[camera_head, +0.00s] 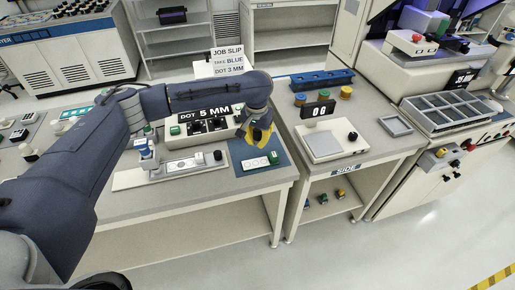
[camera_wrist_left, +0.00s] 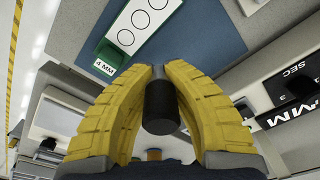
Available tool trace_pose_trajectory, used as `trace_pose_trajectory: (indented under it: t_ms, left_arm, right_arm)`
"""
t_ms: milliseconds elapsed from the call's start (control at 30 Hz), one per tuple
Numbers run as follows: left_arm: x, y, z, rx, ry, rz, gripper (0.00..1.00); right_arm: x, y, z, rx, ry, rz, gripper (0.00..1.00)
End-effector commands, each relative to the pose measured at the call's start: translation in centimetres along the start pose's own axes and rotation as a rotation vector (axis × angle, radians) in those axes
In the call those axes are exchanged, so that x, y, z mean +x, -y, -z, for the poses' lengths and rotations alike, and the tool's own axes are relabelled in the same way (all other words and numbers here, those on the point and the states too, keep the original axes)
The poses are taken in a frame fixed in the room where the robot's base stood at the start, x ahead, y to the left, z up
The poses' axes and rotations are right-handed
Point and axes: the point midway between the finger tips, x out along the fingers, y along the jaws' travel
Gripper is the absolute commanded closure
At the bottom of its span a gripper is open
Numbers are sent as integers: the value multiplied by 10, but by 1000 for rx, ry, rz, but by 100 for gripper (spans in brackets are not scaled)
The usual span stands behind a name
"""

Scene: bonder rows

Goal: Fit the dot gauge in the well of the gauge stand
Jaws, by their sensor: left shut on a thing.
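My left gripper (camera_head: 258,133) has yellow fingers, shut on a black cylinder (camera_wrist_left: 161,108), above the table near the blue mat (camera_head: 236,148). The cylinder's far end is hidden, and I cannot tell whether it is the dot gauge's grip. A white strip with circles (camera_head: 256,162) lies on the mat; its green end (camera_wrist_left: 104,68) reads 4 MM in the left wrist view. It is apart from the fingers. A pale plate with a metal bar (camera_head: 182,165) and a black knob stands to the left. I cannot tell which piece is the gauge stand. My right gripper is not in view.
A console reading DOT 5 MM (camera_head: 205,115) is just left of the gripper. A job slip (camera_head: 228,60) reads "take blue, dot 3 mm". A side table (camera_head: 375,140) on the right holds a white scale-like device (camera_head: 323,145), a small tray (camera_head: 396,125) and a blue rack (camera_head: 322,80).

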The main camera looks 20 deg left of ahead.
Motion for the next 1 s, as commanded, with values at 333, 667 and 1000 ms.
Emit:
trace_pose_trajectory:
  t_ms: [333,667,1000]
  left_arm:
    - [38,0,-3,-2,2,-1,100]
    - [40,0,-3,-1,1,-1,100]
    - [42,0,-4,-1,1,-1,67]
  right_arm:
    - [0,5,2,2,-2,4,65]
    - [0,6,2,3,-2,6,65]
    - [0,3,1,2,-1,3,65]
